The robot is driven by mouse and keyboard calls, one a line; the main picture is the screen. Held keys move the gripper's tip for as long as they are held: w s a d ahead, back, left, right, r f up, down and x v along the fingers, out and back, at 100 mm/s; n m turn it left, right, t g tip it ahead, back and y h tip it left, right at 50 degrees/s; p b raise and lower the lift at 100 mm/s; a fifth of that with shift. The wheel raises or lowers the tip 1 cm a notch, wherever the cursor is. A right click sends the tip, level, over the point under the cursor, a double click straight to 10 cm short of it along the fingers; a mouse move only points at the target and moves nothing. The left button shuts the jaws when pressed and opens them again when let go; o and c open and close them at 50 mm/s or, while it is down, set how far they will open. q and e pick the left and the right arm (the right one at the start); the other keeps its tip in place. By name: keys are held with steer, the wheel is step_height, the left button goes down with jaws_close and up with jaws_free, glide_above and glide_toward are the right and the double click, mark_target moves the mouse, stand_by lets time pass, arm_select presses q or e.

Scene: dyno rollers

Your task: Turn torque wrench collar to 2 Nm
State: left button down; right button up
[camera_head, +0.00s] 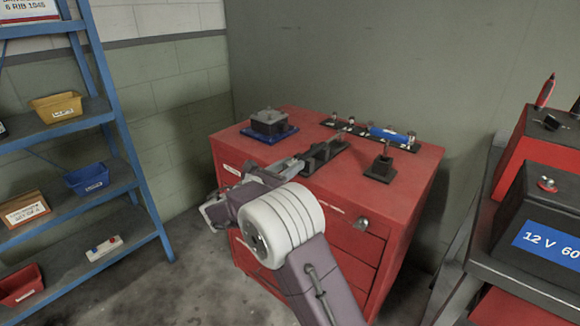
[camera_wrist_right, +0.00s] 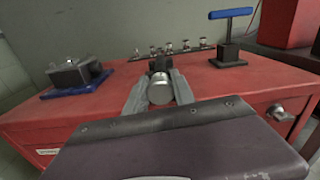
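The torque wrench (camera_head: 322,152) lies in a dark cradle on top of the red cabinet. In the right wrist view I see it end-on, with its round silver end (camera_wrist_right: 160,90) toward me. My right gripper (camera_head: 296,164) reaches in from the front left edge of the cabinet. In the right wrist view its two grey fingers (camera_wrist_right: 158,82) stand on both sides of the silver end, with no clear gap, and look shut on it. The scale marks on the collar are too small to read. My left gripper is in neither view.
A grey block sits on a blue base (camera_head: 270,133) at the cabinet's (camera_head: 410,170) back left. A black stand (camera_head: 381,169) with a blue T-handle (camera_wrist_right: 230,13) is to the right. A socket rack (camera_head: 345,124) lies behind.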

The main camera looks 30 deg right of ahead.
jaws_close()
steer(key=shift+f+m, duration=0.1)
steer(key=shift+m, duration=0.2)
steer(key=m+b, duration=0.2)
steer(key=shift+f+m, duration=0.15)
steer(key=shift+m, duration=0.25)
steer(key=m+b, duration=0.3)
steer(key=shift+s+m, duration=0.1)
steer(key=shift+m, duration=0.2)
steer(key=m+b, duration=0.6)
steer(key=b, duration=0.1)
steer(key=m+b, duration=0.3)
steer(key=m, duration=0.1)
steer(key=shift+d+f, duration=0.1)
steer(key=shift+f, duration=0.15)
steer(key=m+b, duration=0.3)
steer(key=shift+r+m+b, duration=0.15)
steer(key=shift+m+b, duration=0.5)
steer(key=shift+m, duration=0.15)
